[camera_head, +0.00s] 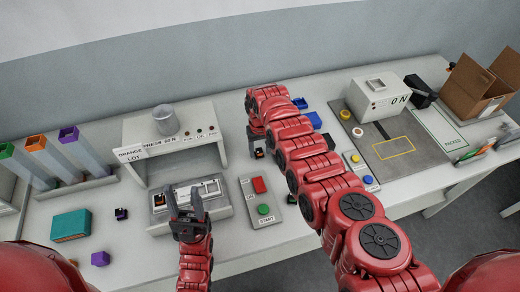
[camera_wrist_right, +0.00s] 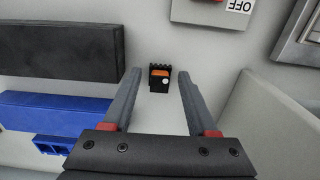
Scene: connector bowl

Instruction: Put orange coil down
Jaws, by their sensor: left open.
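The orange coil, a small black block with an orange band (camera_wrist_right: 160,77), lies on the pale table. It shows in the right wrist view between my right gripper's fingertips, with a gap on each side. My right gripper (camera_wrist_right: 158,96) is open around it and does not touch it. In the head view the coil (camera_head: 258,154) is small, just below my right gripper. My left gripper (camera_head: 184,198) is open and empty over the front of a grey fixture (camera_head: 220,211). Another black and orange piece (camera_head: 159,200) sits in that fixture.
A grey press (camera_head: 136,129) labelled for the orange lot stands behind the fixture. A panel with red and green buttons (camera_head: 261,199) lies right of it. Blue bins (camera_head: 314,120) stand right of the coil. A teal box (camera_head: 70,224) and a purple block (camera_head: 100,258) lie at left.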

